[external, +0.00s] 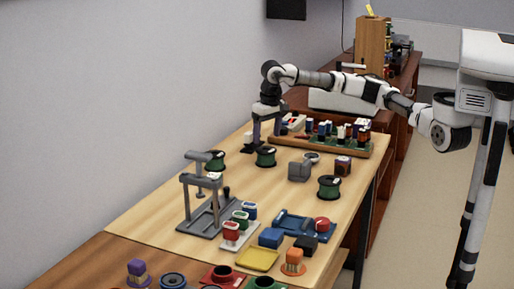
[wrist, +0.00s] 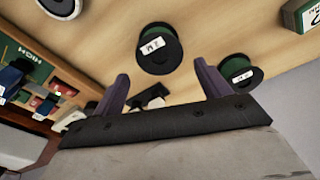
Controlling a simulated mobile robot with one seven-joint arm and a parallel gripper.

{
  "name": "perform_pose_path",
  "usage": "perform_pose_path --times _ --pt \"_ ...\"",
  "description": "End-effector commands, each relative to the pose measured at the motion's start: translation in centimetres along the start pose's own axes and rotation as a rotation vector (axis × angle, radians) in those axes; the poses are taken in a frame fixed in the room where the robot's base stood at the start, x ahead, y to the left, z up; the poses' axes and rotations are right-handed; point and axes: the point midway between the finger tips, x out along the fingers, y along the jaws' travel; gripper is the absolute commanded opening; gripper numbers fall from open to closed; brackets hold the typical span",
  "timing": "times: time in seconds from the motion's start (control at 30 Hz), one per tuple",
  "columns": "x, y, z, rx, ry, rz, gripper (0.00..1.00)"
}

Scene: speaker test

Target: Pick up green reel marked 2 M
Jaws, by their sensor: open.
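Three dark reels with green windings stand on the wooden table: one at the back left (external: 214,161), one near my gripper (external: 265,157) and one to the right (external: 329,188). In the wrist view, one labelled reel (wrist: 160,58) lies ahead between my fingertips, and another (wrist: 240,72) is beyond the right finger. A third dark round thing (wrist: 60,6) is cut off at the top. My gripper (external: 264,138) is open and empty, its purple fingers (wrist: 161,69) apart above the table.
A grey stand (external: 205,205) is at the left edge. Trays and coloured blocks (external: 257,258) fill the front. Mid-table wood is bare.

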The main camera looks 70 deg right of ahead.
Motion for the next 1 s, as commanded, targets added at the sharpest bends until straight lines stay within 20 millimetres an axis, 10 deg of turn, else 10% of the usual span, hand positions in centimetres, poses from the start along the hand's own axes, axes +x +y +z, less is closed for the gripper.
perform_pose_path --times 0.87,1.0 --pt "6.7 0.0 0.3 -0.001 0.002 -0.002 0.76" --pt "6.7 0.0 0.3 -0.001 0.002 -0.002 0.57"
